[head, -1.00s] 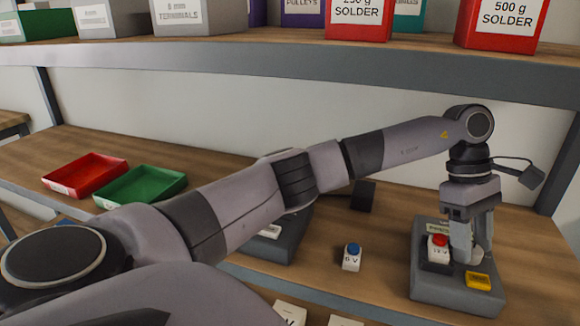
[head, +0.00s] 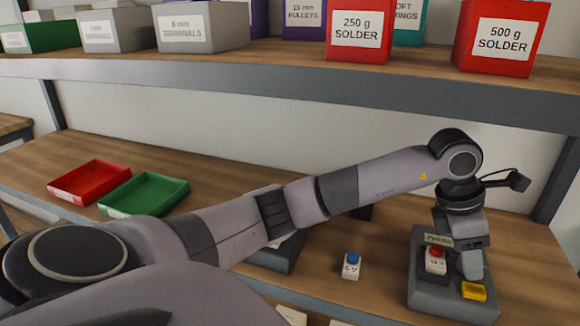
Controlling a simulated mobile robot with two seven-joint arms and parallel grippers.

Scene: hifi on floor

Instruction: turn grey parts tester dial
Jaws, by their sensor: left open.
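The grey parts tester (head: 440,298) stands on the workbench at the right. It carries a white block with a red top (head: 436,260), a small label plate (head: 438,240) and a yellow block (head: 474,291). My left gripper (head: 471,268) points down over the tester, just right of the red-topped block and behind the yellow one. It is open, with its fingers seen nearly edge-on. I cannot make out the dial; the gripper hides that part of the tester. Whether the fingers touch anything is unclear. My right gripper is out of view.
A white block with a blue top (head: 352,265) stands left of the tester. Another grey unit (head: 280,258) is partly behind my arm. A red tray (head: 89,182) and green tray (head: 144,194) lie at the left. A shelf (head: 300,88) with bins runs above.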

